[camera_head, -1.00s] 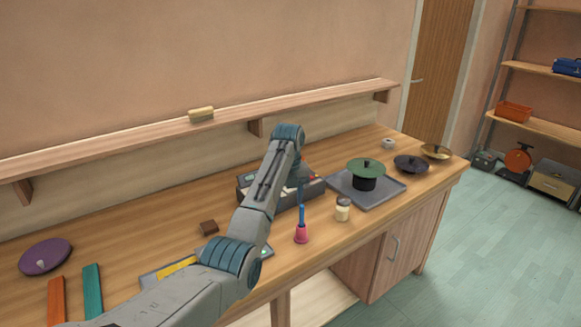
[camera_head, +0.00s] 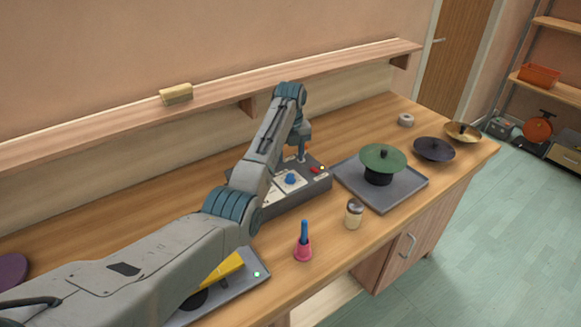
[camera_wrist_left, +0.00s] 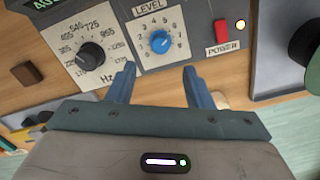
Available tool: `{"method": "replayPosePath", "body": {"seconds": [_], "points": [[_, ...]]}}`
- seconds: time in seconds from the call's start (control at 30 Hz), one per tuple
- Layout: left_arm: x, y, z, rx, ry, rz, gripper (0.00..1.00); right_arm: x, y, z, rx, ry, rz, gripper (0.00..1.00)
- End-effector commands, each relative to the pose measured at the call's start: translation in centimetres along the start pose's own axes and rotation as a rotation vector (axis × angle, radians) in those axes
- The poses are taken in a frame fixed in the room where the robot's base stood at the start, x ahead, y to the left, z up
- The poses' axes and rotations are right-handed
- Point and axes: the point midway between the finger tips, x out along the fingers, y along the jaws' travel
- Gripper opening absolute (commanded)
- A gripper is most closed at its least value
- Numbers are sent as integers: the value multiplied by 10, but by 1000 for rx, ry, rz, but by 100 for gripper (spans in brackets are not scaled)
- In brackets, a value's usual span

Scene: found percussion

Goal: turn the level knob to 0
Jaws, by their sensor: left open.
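The level knob is a blue round knob (camera_wrist_left: 159,42) on a white panel marked LEVEL, with small numbers around it. Its pointer setting is too small to read surely. In the head view the knob (camera_head: 292,179) sits on top of a dark grey box (camera_head: 285,203) on the bench. My left gripper (camera_wrist_left: 160,82) is open and empty, its two blue-grey fingers apart and the knob showing beyond them, between their lines. In the head view the left gripper (camera_head: 302,156) is above the back of the box. My right gripper is not in view.
A black Hz dial (camera_wrist_left: 92,56) is left of the knob; a red power switch (camera_wrist_left: 221,32) and lit lamp (camera_wrist_left: 240,24) are right. A pink-based bell (camera_head: 303,248), a jar (camera_head: 354,214) and a tray (camera_head: 400,191) with a green cymbal (camera_head: 383,155) stand nearby.

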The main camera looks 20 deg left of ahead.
Motion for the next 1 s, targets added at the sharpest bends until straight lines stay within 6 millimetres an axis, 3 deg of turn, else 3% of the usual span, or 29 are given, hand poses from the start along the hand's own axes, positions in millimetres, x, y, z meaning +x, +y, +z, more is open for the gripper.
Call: {"method": "replayPosePath", "body": {"seconds": [0.13,0.4,0.77,1.0], "points": [[27,1,0,-1,3,2,46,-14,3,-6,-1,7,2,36],[65,1,0,-1,1,1,46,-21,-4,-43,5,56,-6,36],[72,1,0,-1,-1,0,46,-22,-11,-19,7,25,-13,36],[72,1,0,-1,-1,0,3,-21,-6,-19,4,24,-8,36]]}}
